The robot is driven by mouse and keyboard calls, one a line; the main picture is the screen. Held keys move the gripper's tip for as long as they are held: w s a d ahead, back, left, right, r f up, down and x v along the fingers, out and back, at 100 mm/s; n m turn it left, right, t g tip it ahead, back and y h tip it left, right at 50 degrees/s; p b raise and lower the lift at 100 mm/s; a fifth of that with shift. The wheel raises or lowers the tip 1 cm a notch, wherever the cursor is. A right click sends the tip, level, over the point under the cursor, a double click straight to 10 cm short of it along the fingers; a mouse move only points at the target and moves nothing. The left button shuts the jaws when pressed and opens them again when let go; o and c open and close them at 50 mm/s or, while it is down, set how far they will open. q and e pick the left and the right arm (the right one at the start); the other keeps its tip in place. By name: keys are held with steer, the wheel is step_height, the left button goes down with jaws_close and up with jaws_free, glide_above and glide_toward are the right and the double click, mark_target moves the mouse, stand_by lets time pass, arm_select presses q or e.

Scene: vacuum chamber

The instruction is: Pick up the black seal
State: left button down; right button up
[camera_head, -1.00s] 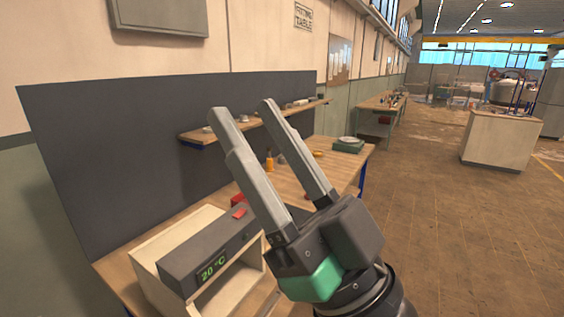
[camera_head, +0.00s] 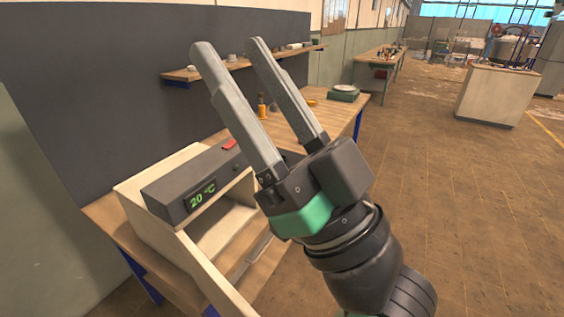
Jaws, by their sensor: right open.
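My right gripper (camera_head: 230,47) is open and empty, with its two long grey fingers spread apart and pointing up and to the left. It is in front of the workbench (camera_head: 290,124) and covers part of it. I cannot make out a black seal in this view; the things on the bench are small, and some may be hidden behind the fingers. My left gripper is not in view.
A cream box (camera_head: 150,233) with a dark panel reading 20 °C (camera_head: 200,197) stands at the bench's near end. A small orange-yellow bottle (camera_head: 262,109) and a green device (camera_head: 343,94) stand farther back. A shelf (camera_head: 205,73) is above.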

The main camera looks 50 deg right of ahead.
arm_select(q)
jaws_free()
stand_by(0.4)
